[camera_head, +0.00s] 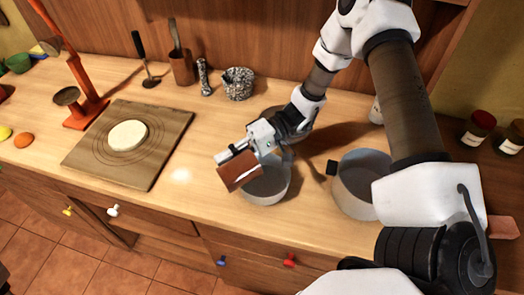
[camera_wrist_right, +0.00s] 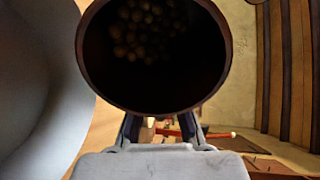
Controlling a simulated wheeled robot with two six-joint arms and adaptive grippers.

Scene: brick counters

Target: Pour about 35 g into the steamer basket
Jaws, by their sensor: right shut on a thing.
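My right gripper (camera_head: 238,156) is shut on a brown cup (camera_head: 240,173) and holds it tilted above the near left edge of a grey metal vessel (camera_head: 274,189). This round vessel may be the steamer basket; I cannot tell for sure. In the right wrist view the cup (camera_wrist_right: 225,75) shows its dark open mouth, with many small round brown grains (camera_wrist_right: 145,30) deep inside. A large grey curved surface (camera_wrist_right: 40,100) fills the left of that view. No falling grains are visible, and the vessel's contents cannot be made out. My left gripper is out of view.
A grey pot with a dark handle (camera_head: 362,184) stands to the right. A wooden board (camera_head: 165,165) with a pale round disc (camera_head: 128,135) and a red stand (camera_head: 84,95) are at left. A speckled mortar (camera_head: 237,84) stands behind. The front-middle counter is clear.

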